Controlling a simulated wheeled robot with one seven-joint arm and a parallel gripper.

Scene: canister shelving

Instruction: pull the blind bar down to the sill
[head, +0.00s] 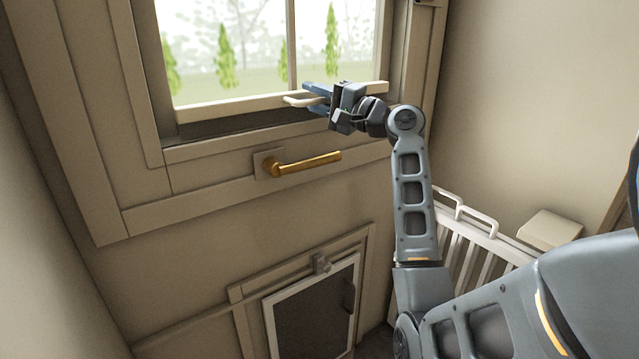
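The blind bar (225,107) is a pale cream rail across the lower part of the window. It sits a little above the sill (225,143), with a dark strip between them. A small pale loop handle (295,101) sticks out from the bar right of its middle. My gripper (313,97) is at this handle, with blue fingers above and below its right part. Whether the fingers press on the handle is not clear. My gripper hides part of the handle and of the bar.
A brass lever handle (305,164) sticks out below the sill. A white slatted rack (470,240) and a beige box (550,229) stand at the right, near my arm.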

